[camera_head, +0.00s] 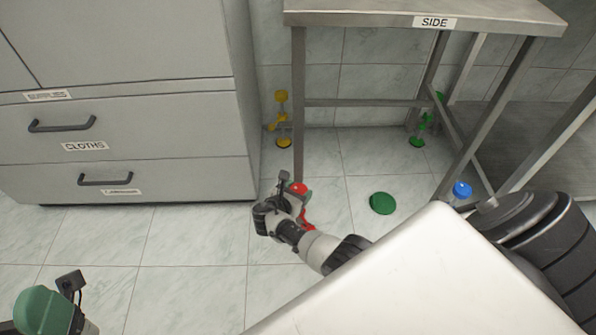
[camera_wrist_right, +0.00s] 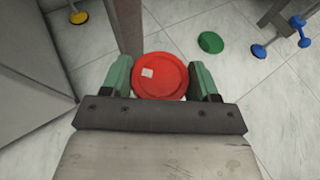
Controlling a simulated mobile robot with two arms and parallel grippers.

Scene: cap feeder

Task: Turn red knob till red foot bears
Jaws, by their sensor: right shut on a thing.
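The red knob (camera_wrist_right: 160,76) lies between the two green fingers of my right gripper (camera_wrist_right: 162,80) in the wrist view, and the fingers are shut on it. A small pale square mark shows on the knob's top. In the head view the red knob (camera_head: 299,188) shows beside my right gripper (camera_head: 290,193), near the table's front left leg. Part of the red foot (camera_head: 306,224) shows low behind my right wrist; most of it is hidden, so I cannot tell whether it touches the floor. My left arm (camera_head: 45,308) shows at the lower left; its fingertips are not clear.
A steel table marked SIDE (camera_head: 420,22) stands on legs with yellow (camera_head: 282,118), green (camera_head: 424,125) and blue (camera_head: 462,190) knobs. A green disc (camera_head: 382,203) lies on the tiles. A grey drawer cabinet (camera_head: 130,130) stands left. Floor in front of the cabinet is clear.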

